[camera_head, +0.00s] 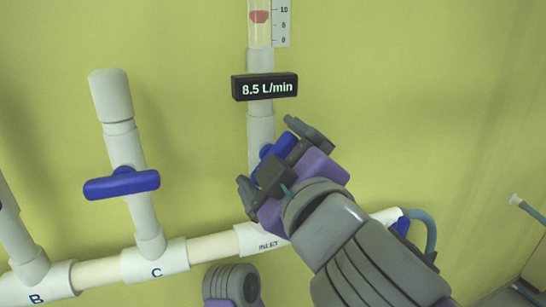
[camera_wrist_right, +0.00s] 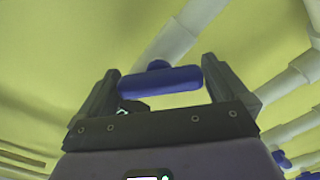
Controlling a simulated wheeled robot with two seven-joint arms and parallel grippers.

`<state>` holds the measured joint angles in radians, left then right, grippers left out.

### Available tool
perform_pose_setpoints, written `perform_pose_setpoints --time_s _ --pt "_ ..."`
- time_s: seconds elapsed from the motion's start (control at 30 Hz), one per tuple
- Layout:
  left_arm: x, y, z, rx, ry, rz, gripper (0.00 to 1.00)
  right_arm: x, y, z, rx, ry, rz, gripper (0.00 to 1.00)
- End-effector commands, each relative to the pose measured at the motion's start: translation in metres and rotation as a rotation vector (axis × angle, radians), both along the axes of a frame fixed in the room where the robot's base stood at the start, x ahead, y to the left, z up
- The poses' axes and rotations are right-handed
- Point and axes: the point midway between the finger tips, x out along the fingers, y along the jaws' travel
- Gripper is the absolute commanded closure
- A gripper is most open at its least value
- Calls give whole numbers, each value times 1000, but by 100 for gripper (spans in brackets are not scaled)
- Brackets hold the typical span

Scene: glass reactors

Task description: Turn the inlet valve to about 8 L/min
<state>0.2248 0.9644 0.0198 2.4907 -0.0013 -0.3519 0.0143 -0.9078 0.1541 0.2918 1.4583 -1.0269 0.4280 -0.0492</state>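The inlet valve's blue handle (camera_head: 275,155) sits on the white vertical pipe above the INLET fitting (camera_head: 262,240). It runs slanted, its upper end to the right. My right gripper (camera_head: 279,161) is at this handle, one finger at each end. In the right wrist view the handle (camera_wrist_right: 160,81) spans the gap between the fingers and appears to meet both. The black display (camera_head: 265,87) above reads 8.5 L/min. The red float (camera_head: 259,17) in the clear tube stands between the 5 and 10 marks of the scale (camera_head: 282,24). My left gripper is not visible.
Left of the inlet, pipe C (camera_head: 150,244) has its own blue valve handle (camera_head: 122,185), lying nearly level. Pipe B (camera_head: 32,272) is at the far left. A blue-grey hose (camera_head: 430,228) bends down at the right. The yellow-green wall is close behind the pipes.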

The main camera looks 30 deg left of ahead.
Motion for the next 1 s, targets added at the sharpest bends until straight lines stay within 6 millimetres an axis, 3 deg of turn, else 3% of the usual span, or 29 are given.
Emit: perform_pose_setpoints --time_s 0.23,0.7,1.0 --pt "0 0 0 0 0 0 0 -5 -6 1 3 -1 0 0" --pt "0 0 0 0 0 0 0 -46 -55 1 1 0 -1 0" --pt "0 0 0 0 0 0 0 -49 -58 0 0 0 0 0"
